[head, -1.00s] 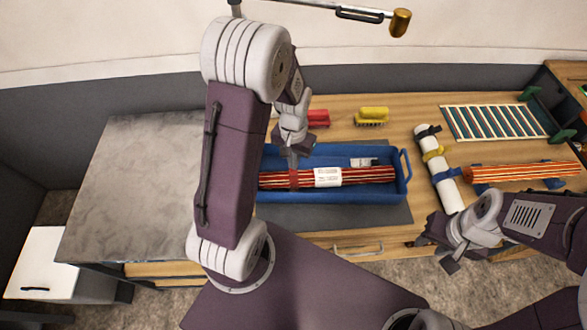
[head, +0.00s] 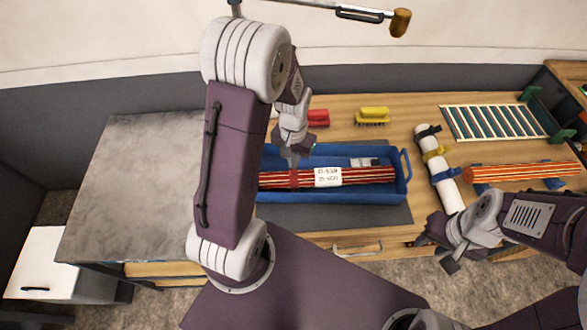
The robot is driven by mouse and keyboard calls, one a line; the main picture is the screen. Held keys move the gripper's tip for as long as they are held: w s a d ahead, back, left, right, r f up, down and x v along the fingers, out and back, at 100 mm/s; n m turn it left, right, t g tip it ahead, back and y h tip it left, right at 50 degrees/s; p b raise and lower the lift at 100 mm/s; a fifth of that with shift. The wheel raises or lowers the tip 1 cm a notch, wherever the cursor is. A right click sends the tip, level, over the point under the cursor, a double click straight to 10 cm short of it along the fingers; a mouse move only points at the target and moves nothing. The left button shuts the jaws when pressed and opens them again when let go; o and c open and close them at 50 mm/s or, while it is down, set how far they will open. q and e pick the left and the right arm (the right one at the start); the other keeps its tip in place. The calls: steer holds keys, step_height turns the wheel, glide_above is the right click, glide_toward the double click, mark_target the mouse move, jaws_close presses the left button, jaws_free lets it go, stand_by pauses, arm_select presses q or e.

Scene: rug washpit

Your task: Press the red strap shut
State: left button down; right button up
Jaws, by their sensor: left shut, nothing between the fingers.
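A rolled red striped rug lies in a blue tray (head: 330,197), with a white label (head: 327,177) around its middle. The red strap (head: 294,181) goes around the roll left of the label. My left gripper (head: 293,163) is shut and empty, pointing down, with its tips just above or at the strap; I cannot tell whether they touch. My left arm hides the tray's left end and part of the roll. My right gripper (head: 435,252) is empty in front of the bench edge at the right; its opening is unclear.
A red brush (head: 318,118) and a yellow brush (head: 372,115) stand behind the tray. A white roll with straps (head: 444,185), an orange striped roll (head: 525,171) and a slatted rack (head: 495,122) are at the right. The grey slab (head: 135,180) at the left is clear.

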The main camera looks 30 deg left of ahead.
arm_select(q)
steer(key=shift+f+b, duration=0.55)
steer(key=shift+f, duration=0.25)
stand_by(0.4)
step_height(320, 180, up, 8)
steer(key=p, duration=0.7)
stand_by(0.3)
steer(key=s+d+t+b, duration=0.1)
steer(key=s+d+b, duration=0.4)
steer(key=s, duration=0.3)
steer(key=shift+s+f, duration=0.2)
steer(key=shift+f, duration=0.2)
